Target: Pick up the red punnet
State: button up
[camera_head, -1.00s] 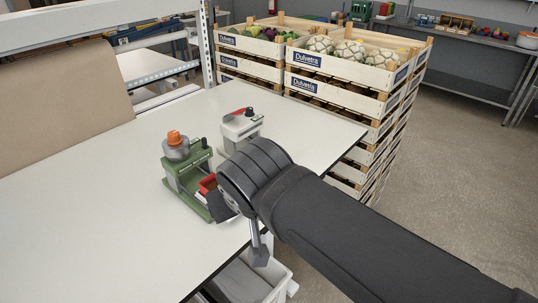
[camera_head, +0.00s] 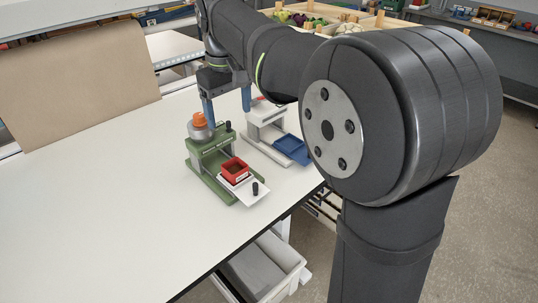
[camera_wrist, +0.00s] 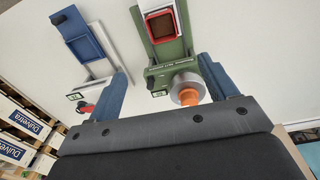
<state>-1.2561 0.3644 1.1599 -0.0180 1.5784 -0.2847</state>
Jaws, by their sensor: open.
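The red punnet (camera_head: 235,170) is a small square open box on the front part of the green device (camera_head: 216,148). The wrist view also shows the punnet (camera_wrist: 161,25), past the fingertips near the top edge. A silver cylinder with an orange top (camera_head: 199,126) is on the back of the green device. My gripper (camera_head: 228,104) has two blue fingers spread apart with nothing between them. It is above and behind the punnet, over the back of the two devices, apart from the punnet.
A white device (camera_head: 265,112) with a blue tray (camera_head: 291,149) stands to the right of the green one. A black-knobbed white slide (camera_head: 254,192) lies in front of the punnet. A grey bin (camera_head: 262,265) is below the table edge. The left of the table (camera_head: 90,200) is clear.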

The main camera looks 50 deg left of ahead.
jog(key=a, duration=0.1)
send_over(233, 163)
jog(key=d, duration=0.2)
jog(key=f, duration=1.2)
jog(key=shift+s+a+f, duration=0.1)
jog(key=shift+s+f, duration=0.05)
jog(key=shift+s, duration=0.25)
jog(key=shift+s+f, duration=0.2)
jog(key=shift+f, duration=2.45)
jog(key=c, duration=1.1)
jog(key=shift+o, duration=0.2)
jog(key=shift+r, duration=0.1)
